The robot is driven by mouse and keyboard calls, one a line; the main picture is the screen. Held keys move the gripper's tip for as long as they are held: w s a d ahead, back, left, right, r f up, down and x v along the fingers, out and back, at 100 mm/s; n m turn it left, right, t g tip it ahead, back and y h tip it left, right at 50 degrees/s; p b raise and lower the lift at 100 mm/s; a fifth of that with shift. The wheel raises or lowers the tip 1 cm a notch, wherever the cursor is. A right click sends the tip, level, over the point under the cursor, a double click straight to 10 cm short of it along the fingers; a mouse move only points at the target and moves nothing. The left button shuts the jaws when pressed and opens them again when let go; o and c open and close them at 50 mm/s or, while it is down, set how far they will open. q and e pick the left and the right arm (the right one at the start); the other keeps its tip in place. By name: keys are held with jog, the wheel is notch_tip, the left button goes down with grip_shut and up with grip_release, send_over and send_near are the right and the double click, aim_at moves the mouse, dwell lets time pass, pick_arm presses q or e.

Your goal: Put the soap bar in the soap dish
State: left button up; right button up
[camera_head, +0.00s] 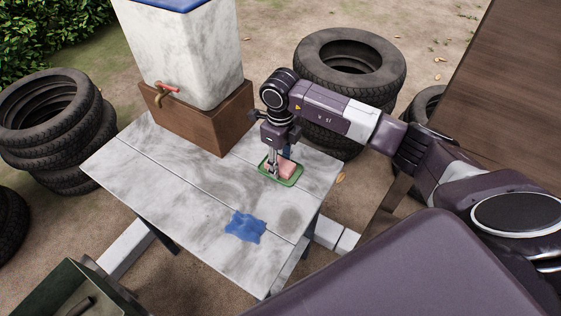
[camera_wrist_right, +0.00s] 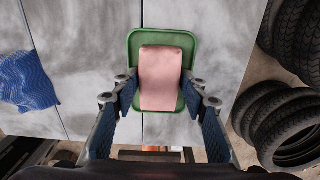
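The pink soap bar (camera_head: 288,168) lies within the outline of the green soap dish (camera_head: 294,184) on the table. In the right wrist view the soap bar (camera_wrist_right: 160,80) sits over the middle of the dish (camera_wrist_right: 135,42), with green rim around it. My right gripper (camera_head: 276,172) points down at the dish. In the wrist view its fingertips (camera_wrist_right: 160,76) are on both sides of the soap, very close to its edges. I cannot tell whether they touch it, or whether the soap rests fully on the dish. My left gripper is not in view.
A crumpled blue cloth (camera_head: 245,227) lies near the table's front. A white water container (camera_head: 190,60) with a tap stands on a brown wooden block (camera_head: 222,128) at the back. Tyres (camera_head: 350,62) are stacked behind the table. The table's left part (camera_head: 150,160) is clear.

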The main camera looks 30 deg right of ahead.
aim_at(281, 163)
jog(key=shift+o, duration=1.2)
jog(key=shift+r+p, duration=0.4)
jog(key=shift+r, duration=0.05)
notch_tip(281, 163, up, 12)
jog(key=p, duration=0.7)
jog(key=shift+f, duration=0.2)
jog(key=shift+s+f, duration=0.1)
